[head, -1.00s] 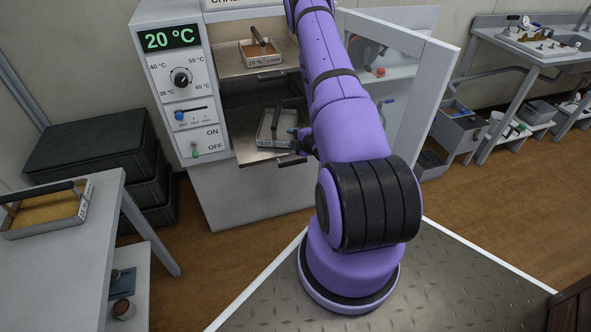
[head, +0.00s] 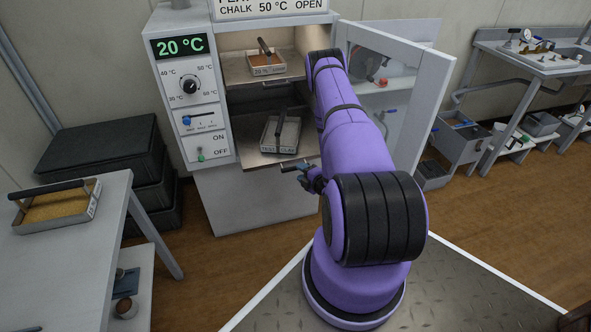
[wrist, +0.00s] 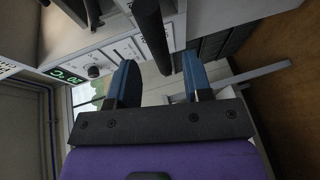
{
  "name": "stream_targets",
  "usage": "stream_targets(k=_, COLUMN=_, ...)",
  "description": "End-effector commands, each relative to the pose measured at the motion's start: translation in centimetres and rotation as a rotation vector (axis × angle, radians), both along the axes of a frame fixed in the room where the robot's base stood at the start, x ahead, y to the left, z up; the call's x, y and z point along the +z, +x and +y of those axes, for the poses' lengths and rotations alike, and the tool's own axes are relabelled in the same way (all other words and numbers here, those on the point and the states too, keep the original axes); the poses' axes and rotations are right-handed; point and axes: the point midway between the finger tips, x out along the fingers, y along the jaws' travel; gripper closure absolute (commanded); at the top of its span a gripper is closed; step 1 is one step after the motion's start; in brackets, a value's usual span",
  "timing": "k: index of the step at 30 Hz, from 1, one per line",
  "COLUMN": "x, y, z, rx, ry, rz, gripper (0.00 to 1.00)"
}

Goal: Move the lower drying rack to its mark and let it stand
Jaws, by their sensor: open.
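The lower drying rack (head: 280,134), a shallow pale tray with an upright dark handle and a label that seems to read TEST CLAY, stands on the lower shelf (head: 248,156) of the open oven. My gripper (head: 308,172) is just in front of that shelf, below and right of the rack, open and apart from it. In the wrist view my two blue fingers (wrist: 158,82) are spread. A thick dark bar (wrist: 151,30) shows beyond the gap between them; I cannot tell which thing it belongs to. I cannot make out the mark.
Another rack (head: 267,65) stands on the upper shelf. The oven door (head: 405,85) is swung open at the right, beside my arm. A table (head: 75,265) at the left bears a rack of tan soil (head: 55,206). Black crates (head: 95,150) are stacked behind it.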

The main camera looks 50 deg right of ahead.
Motion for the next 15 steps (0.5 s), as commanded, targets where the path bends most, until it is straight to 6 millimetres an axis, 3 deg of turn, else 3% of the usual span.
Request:
stream_targets(k=6, x=-0.5, y=3.0, z=-0.5, rx=0.000, ry=-0.001, rz=-0.001, gripper=0.54)
stream_targets(k=15, x=-0.8, y=4.2, z=-0.7, rx=-0.001, ry=0.000, rz=0.001, gripper=0.54)
